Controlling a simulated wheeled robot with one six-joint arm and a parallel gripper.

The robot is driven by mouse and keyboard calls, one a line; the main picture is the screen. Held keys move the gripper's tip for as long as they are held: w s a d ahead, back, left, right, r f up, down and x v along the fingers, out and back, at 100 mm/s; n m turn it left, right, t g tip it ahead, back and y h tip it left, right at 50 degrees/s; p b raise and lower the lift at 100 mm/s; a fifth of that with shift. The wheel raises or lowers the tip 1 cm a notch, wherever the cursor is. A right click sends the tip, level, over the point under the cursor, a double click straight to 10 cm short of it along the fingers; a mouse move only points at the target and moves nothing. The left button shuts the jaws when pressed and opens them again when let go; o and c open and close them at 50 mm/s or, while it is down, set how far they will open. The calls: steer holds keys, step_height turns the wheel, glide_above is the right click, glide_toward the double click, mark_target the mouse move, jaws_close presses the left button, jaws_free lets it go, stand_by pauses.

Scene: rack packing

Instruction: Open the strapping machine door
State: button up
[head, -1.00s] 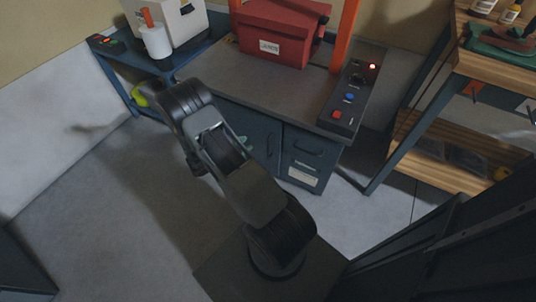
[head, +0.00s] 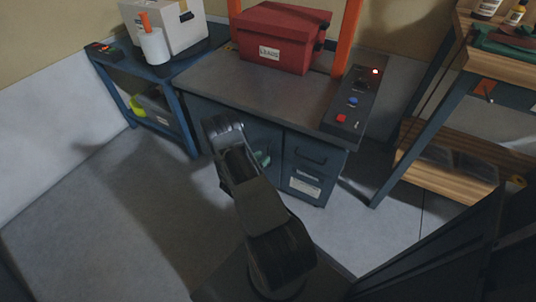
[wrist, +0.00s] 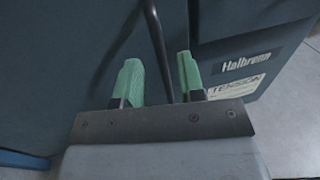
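The strapping machine (head: 270,95) is a dark blue cabinet with a grey top and an orange arch. Its left door (head: 215,112) looks closed in the head view. In the wrist view the door (wrist: 60,60) fills the left side, with a dark bar handle (wrist: 155,35) running down it. My gripper (wrist: 160,82) has green fingertips. It is open, with one finger on each side of the handle; whether either touches it I cannot tell. In the head view my arm hides most of the gripper, and a green fingertip (head: 263,159) shows at the door.
A panel with a label (head: 306,185) is right of the door. A red box (head: 284,38) sits on the machine, beside a button panel (head: 350,105). A blue side table (head: 165,70) stands left and a wooden bench (head: 450,170) right. Floor left is clear.

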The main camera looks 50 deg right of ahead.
steer(key=shift+w+d+b, duration=0.15)
steer(key=shift+d+b, duration=0.2)
steer(key=shift+d, duration=1.85)
jaws_close()
